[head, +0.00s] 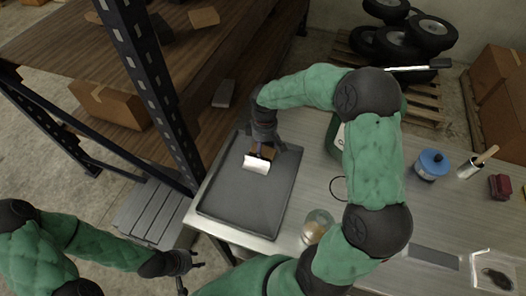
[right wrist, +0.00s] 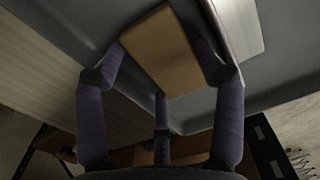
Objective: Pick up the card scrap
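The card scrap (head: 266,151), a small brown piece, lies in the dark grey tray (head: 236,205) on the bench. My right gripper (head: 263,146) is above the tray, right at the scrap. In the right wrist view the scrap (right wrist: 162,50) shows between the spread fingers of my right gripper (right wrist: 160,62). The side fingertips are close to its edges; I cannot tell whether they touch. A white piece (head: 256,164) lies beside the scrap; it also shows in the wrist view (right wrist: 238,28). My left gripper (head: 188,273) is open and empty, low beside the bench.
A glass jar (head: 317,226) stands right of the tray, near my right arm. A blue-lidded tub (head: 432,165), a lint roller (head: 470,167), a red block (head: 499,187) and a clear bag (head: 494,270) are farther right. A shelf rack (head: 150,80) stands left of the bench.

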